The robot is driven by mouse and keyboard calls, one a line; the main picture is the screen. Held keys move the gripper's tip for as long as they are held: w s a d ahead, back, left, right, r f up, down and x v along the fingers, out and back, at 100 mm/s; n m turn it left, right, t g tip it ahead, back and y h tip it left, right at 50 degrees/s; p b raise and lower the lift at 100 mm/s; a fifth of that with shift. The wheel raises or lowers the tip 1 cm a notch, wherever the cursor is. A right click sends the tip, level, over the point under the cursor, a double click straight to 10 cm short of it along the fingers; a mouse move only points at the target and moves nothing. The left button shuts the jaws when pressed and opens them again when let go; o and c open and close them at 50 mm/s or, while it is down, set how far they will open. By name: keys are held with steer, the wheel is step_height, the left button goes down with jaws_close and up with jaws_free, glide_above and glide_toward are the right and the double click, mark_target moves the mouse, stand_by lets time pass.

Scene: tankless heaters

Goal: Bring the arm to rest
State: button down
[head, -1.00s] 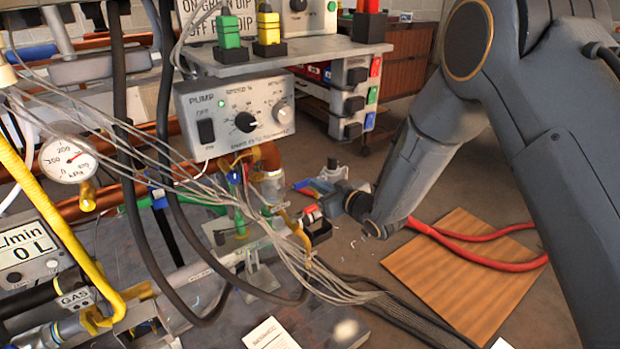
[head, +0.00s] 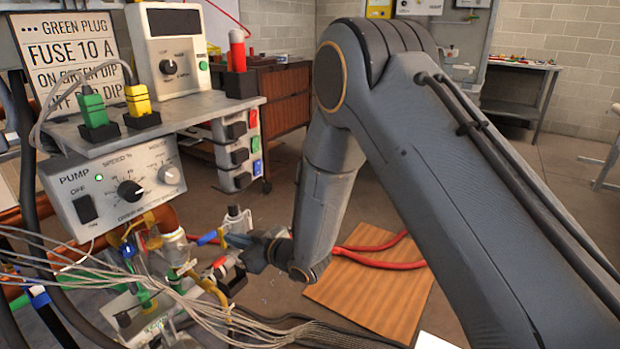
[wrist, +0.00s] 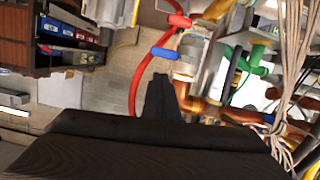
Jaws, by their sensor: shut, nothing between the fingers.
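My arm comes in from the right of the head view and bends down toward the pipework beside the pump box (head: 115,192). My gripper (head: 228,240) is at the end of it, close to the copper and grey pipe fittings (head: 175,248). In the wrist view my gripper (wrist: 160,82) shows as dark fingers together, with nothing between them. A blue-handled valve (wrist: 165,53) and a red-handled valve (wrist: 178,20) are just beyond the fingertips. Whether the gripper touches any fitting cannot be told.
A bundle of grey wires (head: 75,268) crosses the lower left near the gripper. A shelf (head: 190,112) with green and yellow plugs overhangs the pump box. A wooden board (head: 375,295) with a red hose (head: 375,262) lies on the floor. Open floor lies further back.

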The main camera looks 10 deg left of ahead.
steer(key=w+d+r+m+t+h, duration=0.1)
steer(key=d+r+m+h, duration=0.35)
steer(key=d, duration=0.95)
steer(key=w+d+r+m+h, duration=0.1)
steer(key=d+r+m+h, duration=0.35)
steer(key=d, duration=0.95)
steer(key=s+d+r+m+g+h, duration=0.1)
steer(key=s+d+r+g, duration=0.1)
steer(key=s+d, duration=0.55)
steer(key=s+d+r+m+g+h, duration=0.1)
steer(key=s+d+r+g+h, duration=0.2)
steer(key=s, duration=0.7)
steer(key=s+d+r+m+g, duration=0.1)
steer(key=s+d+r+g, duration=0.1)
steer(key=s+d, duration=0.55)
steer(key=s+d+r+m+h+p, duration=0.1)
steer(key=d+r+p, duration=0.6)
steer(key=p, duration=1)
steer(key=shift+s+d+r+m, duration=0.15)
steer(key=shift+d+r+m, duration=0.15)
steer(key=shift+r+m, duration=0.55)
